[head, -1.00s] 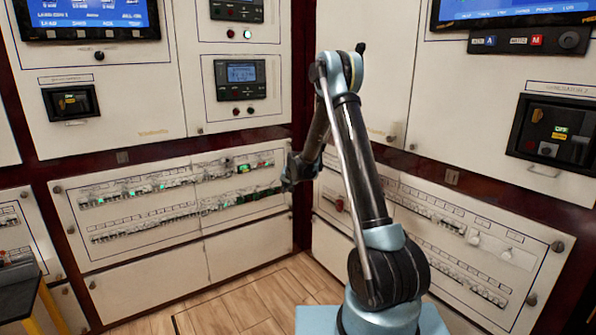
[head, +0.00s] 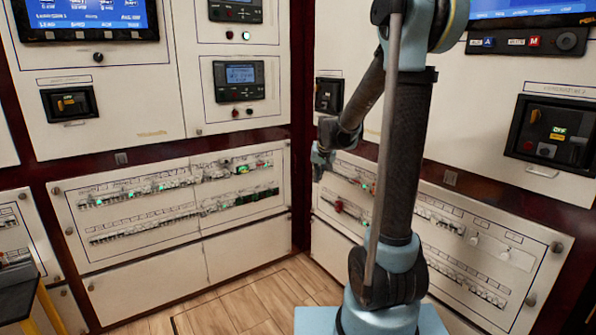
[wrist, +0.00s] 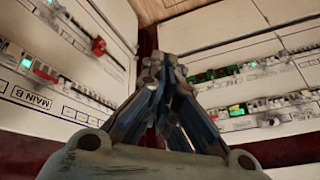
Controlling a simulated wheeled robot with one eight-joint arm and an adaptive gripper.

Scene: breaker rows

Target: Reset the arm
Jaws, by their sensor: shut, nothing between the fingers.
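My gripper (head: 322,160) shows in the head view at the end of my folded arm, in front of the corner where the two panel walls meet. It is apart from the panels and holds nothing. In the wrist view my gripper (wrist: 163,68) points into the picture with its fingers together. The left breaker panel (head: 150,258) has two rows of breakers with several green lights. The right breaker panel (head: 525,262) has further rows, partly hidden behind my arm.
A red device (wrist: 99,46) sits on the panel marked MAIN B in the wrist view. A black switch box (head: 70,102) and a display unit (head: 239,80) are on the left wall. Another switch box (head: 552,133) is at right. The wooden floor (head: 255,303) is clear.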

